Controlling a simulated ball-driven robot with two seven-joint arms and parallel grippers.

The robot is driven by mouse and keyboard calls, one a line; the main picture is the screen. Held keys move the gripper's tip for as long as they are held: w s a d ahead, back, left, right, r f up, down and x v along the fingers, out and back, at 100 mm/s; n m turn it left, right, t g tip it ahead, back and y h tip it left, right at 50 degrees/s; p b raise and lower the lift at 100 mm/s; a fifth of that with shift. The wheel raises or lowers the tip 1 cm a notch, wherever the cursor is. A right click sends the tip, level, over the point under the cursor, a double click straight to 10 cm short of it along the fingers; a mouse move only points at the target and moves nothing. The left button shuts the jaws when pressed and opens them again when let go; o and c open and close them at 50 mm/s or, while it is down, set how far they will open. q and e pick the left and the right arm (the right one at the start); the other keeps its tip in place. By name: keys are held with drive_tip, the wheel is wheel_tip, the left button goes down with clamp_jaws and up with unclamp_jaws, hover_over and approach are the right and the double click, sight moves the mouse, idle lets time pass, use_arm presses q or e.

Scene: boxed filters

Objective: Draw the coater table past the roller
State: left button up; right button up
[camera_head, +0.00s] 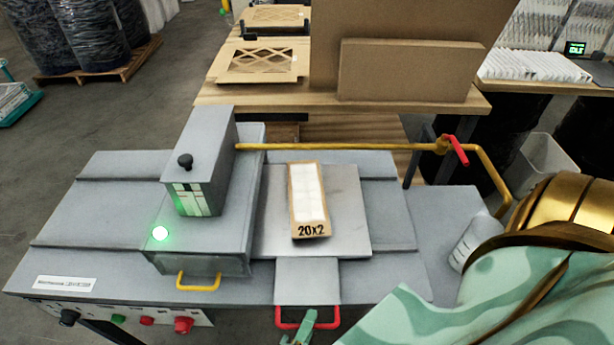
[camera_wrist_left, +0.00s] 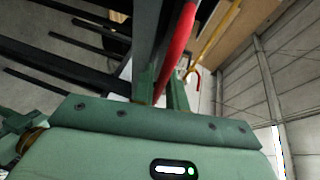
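The coater table (camera_head: 348,205) is a flat silver plate on the grey machine, just right of the raised grey roller housing (camera_head: 215,240). The roller itself is hidden. A boxed filter (camera_head: 308,200) marked "20x2", white on top with a brown frame, lies on the plate. A red handle (camera_head: 325,324) sits at the front of the plate's narrow tongue (camera_head: 307,280). My left gripper (camera_head: 298,338) is at this handle, at the bottom edge. In the left wrist view, the red handle (camera_wrist_left: 181,35) runs between its close-set fingers, which look shut on it. My right gripper is out of view.
A yellow pipe (camera_head: 340,147) with a red lever (camera_head: 456,150) crosses behind the plate. A yellow handle (camera_head: 198,284) is on the housing front, beside a lit green lamp (camera_head: 160,233). A wooden bench (camera_head: 225,95) with cardboard stands behind. My arm fills the lower right.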

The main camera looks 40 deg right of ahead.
use_arm(q)
drive_tip(key=shift+o, duration=1.1)
drive_tip(key=v, duration=1.6)
drive_tip(key=shift+a+p, duration=0.15)
drive_tip(key=shift+p, duration=0.2)
drive_tip(key=shift+s+r, duration=0.1)
drive_tip(key=shift+r, duration=0.05)
